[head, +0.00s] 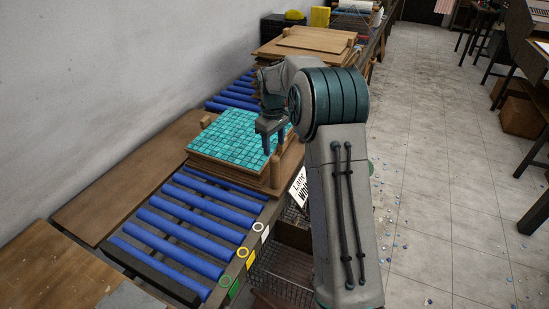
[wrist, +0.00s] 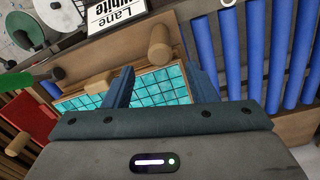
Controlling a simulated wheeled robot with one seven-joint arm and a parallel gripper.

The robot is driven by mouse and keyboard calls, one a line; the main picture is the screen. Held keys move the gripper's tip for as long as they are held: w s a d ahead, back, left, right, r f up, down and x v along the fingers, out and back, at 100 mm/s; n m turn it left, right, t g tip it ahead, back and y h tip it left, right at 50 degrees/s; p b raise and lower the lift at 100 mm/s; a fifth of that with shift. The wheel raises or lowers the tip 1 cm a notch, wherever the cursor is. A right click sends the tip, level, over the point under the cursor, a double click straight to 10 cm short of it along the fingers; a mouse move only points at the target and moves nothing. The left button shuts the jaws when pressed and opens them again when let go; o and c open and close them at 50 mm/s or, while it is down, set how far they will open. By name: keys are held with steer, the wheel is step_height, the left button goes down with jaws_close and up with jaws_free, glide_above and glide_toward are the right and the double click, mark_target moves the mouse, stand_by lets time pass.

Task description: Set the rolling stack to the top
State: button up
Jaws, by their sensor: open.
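The stack of wooden boards (head: 230,173) sits on the blue roller lane, with a teal mosaic sheet (head: 225,139) on top and wooden pegs (head: 275,172) at its edges. My gripper (head: 270,150) is over the right part of the sheet, fingers pointing down. In the wrist view my gripper (wrist: 163,88) is open, its two fingers apart with the teal sheet (wrist: 160,88) behind them. A wooden peg (wrist: 160,48) stands beyond the fingers there. Whether the fingertips touch anything, I cannot tell. My arm hides the stack's far right side.
Bare blue rollers (head: 182,218) lie in front of the stack. White (head: 258,227), yellow (head: 243,252) and green (head: 227,282) ring tags line the lane's edge. A "Lane White" sign (head: 299,188) hangs beside it. Another board stack (head: 305,42) stands behind. A wall runs along the left.

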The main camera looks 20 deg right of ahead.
steer(key=shift+r, duration=1.7)
